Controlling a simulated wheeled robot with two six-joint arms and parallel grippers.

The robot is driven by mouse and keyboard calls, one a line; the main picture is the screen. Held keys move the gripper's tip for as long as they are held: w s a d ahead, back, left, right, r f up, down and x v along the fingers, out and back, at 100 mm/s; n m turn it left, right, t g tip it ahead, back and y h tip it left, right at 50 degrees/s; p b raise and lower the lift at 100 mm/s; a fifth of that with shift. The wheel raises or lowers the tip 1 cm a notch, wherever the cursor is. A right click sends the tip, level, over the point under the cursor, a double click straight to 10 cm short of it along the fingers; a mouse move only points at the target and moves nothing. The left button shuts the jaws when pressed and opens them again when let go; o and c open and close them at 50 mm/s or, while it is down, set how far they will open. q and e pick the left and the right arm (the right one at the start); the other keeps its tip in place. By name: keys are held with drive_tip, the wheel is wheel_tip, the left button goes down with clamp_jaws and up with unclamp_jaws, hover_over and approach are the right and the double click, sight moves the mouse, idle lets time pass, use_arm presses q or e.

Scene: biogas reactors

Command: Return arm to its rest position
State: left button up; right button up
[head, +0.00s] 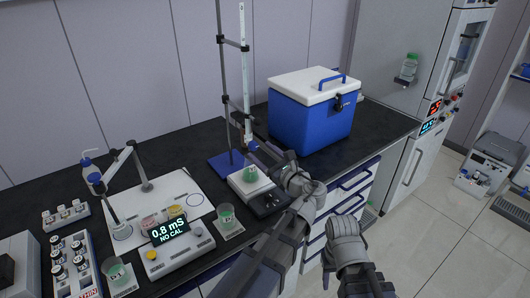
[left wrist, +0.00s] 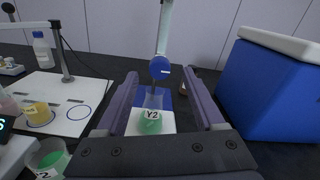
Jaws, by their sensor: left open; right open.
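My left gripper (head: 268,158) is open beside the burette stand, over the front of the balance (head: 268,200). In the left wrist view its two purple fingers (left wrist: 164,76) are spread apart. A beaker with green liquid, labelled Y2 (left wrist: 151,122), shows between and beyond them, with a visible gap to each finger. In the head view this beaker (head: 251,174) stands on the balance below the burette (head: 246,90). My right gripper (head: 350,280) is low in the head view, in front of the drawers and off the bench. Its fingertips are hard to make out.
A blue cooler box (head: 312,118) with a white lid stands right of the stand. The meter reading 0.8 mS (head: 170,240), another green beaker (head: 227,217) and a vial rack (head: 72,262) are on the left. Bench space right of the cooler is clear.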

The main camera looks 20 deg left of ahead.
use_arm(q)
drive_tip(key=shift+w+a, duration=0.1)
drive_tip(key=shift+a, duration=0.1)
drive_tip(key=s+d+f+n+g+h+p, duration=0.1)
drive_tip(key=s+f+n+g+h, duration=0.1)
drive_tip(key=s+f+n, duration=0.1)
drive_tip(key=s+d+f+n+g+h, duration=0.1)
drive_tip(key=s+f+n+g, duration=0.1)
drive_tip(key=s+f+n, duration=0.1)
drive_tip(key=s+d+f+n+g+h+p, duration=0.1)
drive_tip(key=s+f+n+g+h, duration=0.1)
drive_tip(key=s+f+n, duration=0.1)
drive_tip(key=shift+s+d+f+n+h+p, duration=0.1)
drive_tip(key=shift+s+f+n+h+p, duration=0.1)
drive_tip(key=shift+f+n, duration=0.3)
drive_tip(key=shift+s+f+n+h+p, duration=0.1)
drive_tip(key=shift+f+n+p, duration=0.1)
drive_tip(key=shift+f, duration=0.45)
drive_tip(key=s+d+f+n+g+h+p, duration=0.1)
drive_tip(key=s+d+f+n+g+h, duration=0.1)
drive_tip(key=s+d, duration=0.4)
drive_tip(key=s+d+f+n+g+h+p, duration=0.1)
drive_tip(key=s+d+f+n+g+h, duration=0.2)
drive_tip(key=s+d+n+h, duration=0.2)
drive_tip(key=shift+s+d+f+n, duration=0.4)
drive_tip(key=shift+s+d+n, duration=0.4)
drive_tip(key=shift+s, duration=0.25)
drive_tip(key=shift+a, duration=0.1)
